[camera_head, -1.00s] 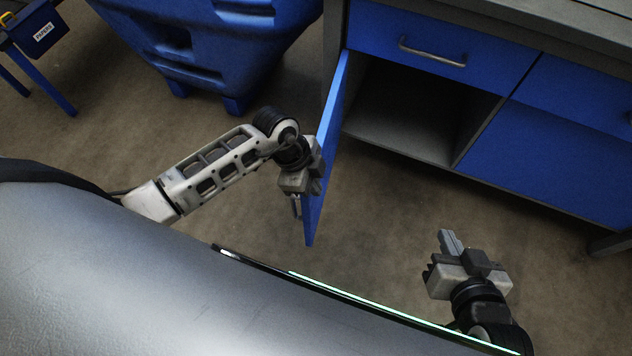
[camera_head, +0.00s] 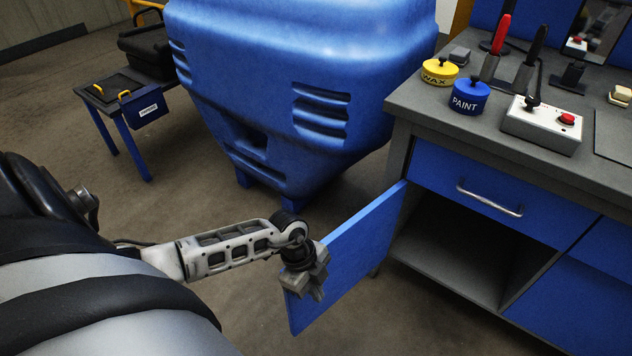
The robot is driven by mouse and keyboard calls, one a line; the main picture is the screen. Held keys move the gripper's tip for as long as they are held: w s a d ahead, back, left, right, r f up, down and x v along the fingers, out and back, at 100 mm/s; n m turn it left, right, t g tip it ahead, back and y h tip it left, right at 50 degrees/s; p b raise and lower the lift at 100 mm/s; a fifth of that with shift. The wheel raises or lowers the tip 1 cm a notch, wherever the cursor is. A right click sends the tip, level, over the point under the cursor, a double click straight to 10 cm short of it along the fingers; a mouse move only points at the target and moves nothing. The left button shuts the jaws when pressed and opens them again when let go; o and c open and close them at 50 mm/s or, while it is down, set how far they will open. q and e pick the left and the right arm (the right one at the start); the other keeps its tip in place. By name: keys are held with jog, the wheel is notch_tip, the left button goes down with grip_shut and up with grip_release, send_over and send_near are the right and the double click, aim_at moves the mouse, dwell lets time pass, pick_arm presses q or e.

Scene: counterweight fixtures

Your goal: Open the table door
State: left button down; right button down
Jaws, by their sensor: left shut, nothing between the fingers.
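The blue table door (camera_head: 352,258) stands swung wide open from the left side of the table's lower compartment (camera_head: 462,240). The compartment's dark inside shows and looks empty. My left gripper (camera_head: 316,292) is shut with nothing in its fingers. It is at the door's free edge, on the door's left side in the picture; I cannot tell if it touches the door. My right gripper is outside the picture.
A big blue bin (camera_head: 290,100) stands behind the door. The table top (camera_head: 420,95) holds a yellow wax tin (camera_head: 439,73), a blue paint tin (camera_head: 469,98) and a white control box (camera_head: 542,124). A closed drawer (camera_head: 500,190) is above the compartment. A small side table (camera_head: 110,105) stands far left.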

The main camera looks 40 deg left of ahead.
pick_arm(q)
notch_tip(320, 180, up, 10)
jog(key=p, duration=0.3)
jog(key=shift+f, duration=0.2)
jog(key=shift+d, duration=0.1)
